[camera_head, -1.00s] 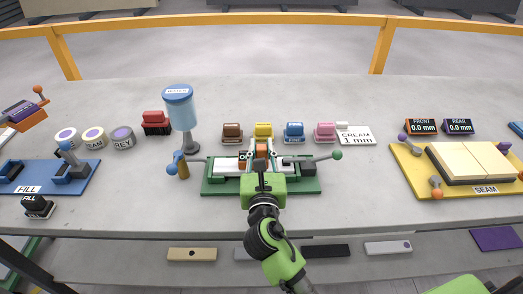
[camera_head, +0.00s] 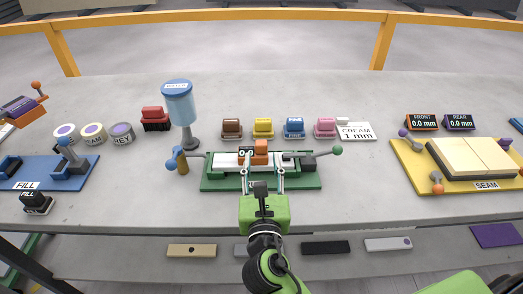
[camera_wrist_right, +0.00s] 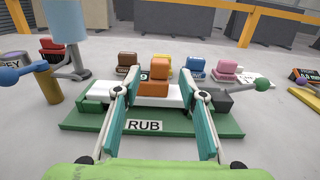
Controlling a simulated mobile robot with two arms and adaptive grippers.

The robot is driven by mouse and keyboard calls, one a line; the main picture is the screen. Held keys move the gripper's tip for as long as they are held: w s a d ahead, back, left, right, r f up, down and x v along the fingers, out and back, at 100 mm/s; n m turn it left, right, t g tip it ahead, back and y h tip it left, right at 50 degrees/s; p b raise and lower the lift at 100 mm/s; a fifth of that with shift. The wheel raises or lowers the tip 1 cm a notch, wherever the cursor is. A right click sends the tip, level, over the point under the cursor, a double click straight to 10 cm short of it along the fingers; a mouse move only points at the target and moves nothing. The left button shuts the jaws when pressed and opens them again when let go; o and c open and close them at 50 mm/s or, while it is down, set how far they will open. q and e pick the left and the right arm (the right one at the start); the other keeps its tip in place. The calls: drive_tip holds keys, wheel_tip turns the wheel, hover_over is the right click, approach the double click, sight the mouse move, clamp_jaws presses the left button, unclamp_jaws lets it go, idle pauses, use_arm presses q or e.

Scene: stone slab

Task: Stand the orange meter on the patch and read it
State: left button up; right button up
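The orange meter (camera_head: 261,152) stands upright on the pale slab (camera_head: 226,160) in the green RUB fixture (camera_head: 215,184). A small dark display (camera_head: 246,152) shows at its left; a 0 is visible, but the full reading is too small to tell. In the right wrist view the meter (camera_wrist_right: 153,88) shows beyond and between my fingers. My right gripper (camera_head: 263,176) is open, its fingers apart and clear of the meter, on the near side of the fixture. I cannot make out the patch under the meter. My left gripper is not in view.
A blue water dispenser (camera_head: 179,105) stands left of the fixture. Brown, yellow, blue and pink blocks (camera_head: 263,128) line up behind it, beside a CREAM 1 mm card (camera_head: 357,132). The yellow SEAM board (camera_head: 415,178) is at right, the blue FILL board (camera_head: 40,175) at left.

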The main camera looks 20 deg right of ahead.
drive_tip(key=shift+v, duration=2.4)
drive_tip(key=shift+f, duration=0.1)
